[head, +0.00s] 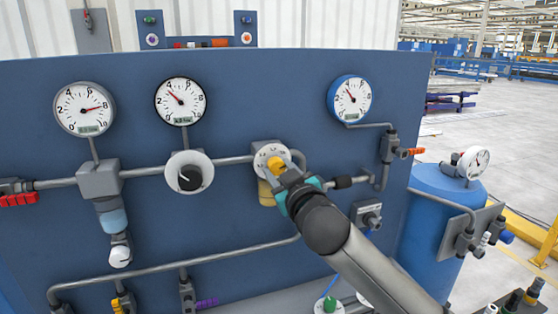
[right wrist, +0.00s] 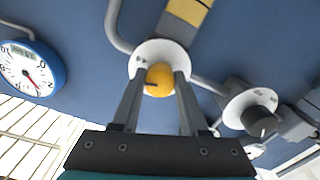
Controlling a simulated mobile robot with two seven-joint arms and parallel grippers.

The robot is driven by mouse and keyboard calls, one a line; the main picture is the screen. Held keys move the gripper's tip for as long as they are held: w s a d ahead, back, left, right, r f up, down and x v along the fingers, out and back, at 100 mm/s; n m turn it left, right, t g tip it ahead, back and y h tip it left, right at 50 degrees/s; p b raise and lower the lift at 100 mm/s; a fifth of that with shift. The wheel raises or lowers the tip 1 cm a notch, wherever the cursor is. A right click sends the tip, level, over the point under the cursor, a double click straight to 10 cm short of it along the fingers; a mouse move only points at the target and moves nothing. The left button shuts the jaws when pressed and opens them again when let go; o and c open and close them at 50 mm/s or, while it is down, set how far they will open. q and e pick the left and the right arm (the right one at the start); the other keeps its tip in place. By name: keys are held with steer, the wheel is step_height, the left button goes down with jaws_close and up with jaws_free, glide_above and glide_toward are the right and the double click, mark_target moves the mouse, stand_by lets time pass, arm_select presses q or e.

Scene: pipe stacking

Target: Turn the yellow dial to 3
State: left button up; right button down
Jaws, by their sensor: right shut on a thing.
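The yellow dial (head: 277,164) sits on a round white scale plate (head: 262,152) on the blue panel, right of centre in the head view. In the right wrist view the yellow dial (right wrist: 159,80) lies between the two fingers of my right gripper (right wrist: 158,85), with a dark pointer mark on its face. My right gripper (head: 290,180) is shut on the dial and covers part of it in the head view. The numbers on the scale plate are too small to read. My left gripper does not show.
A black dial (head: 190,178) on a white plate (head: 190,158) is left of the yellow one. Several round gauges (head: 181,101) stand above the pipes. A red-handled valve (head: 410,152) and a blue tank (head: 440,205) are at the right. Grey pipes (head: 235,160) run across the panel.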

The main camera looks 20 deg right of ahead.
steer(key=n+p, duration=0.3)
steer(key=n, duration=0.1)
steer(key=shift+r+n, duration=0.1)
steer(key=shift+n, duration=0.2)
steer(key=shift+p, duration=0.3)
steer(key=shift+c, duration=2.2)
jaws_free()
steer(key=shift+s, duration=0.15)
steer(key=s+b, duration=0.2)
steer(key=s, duration=1.3)
steer(key=shift+d, duration=0.3)
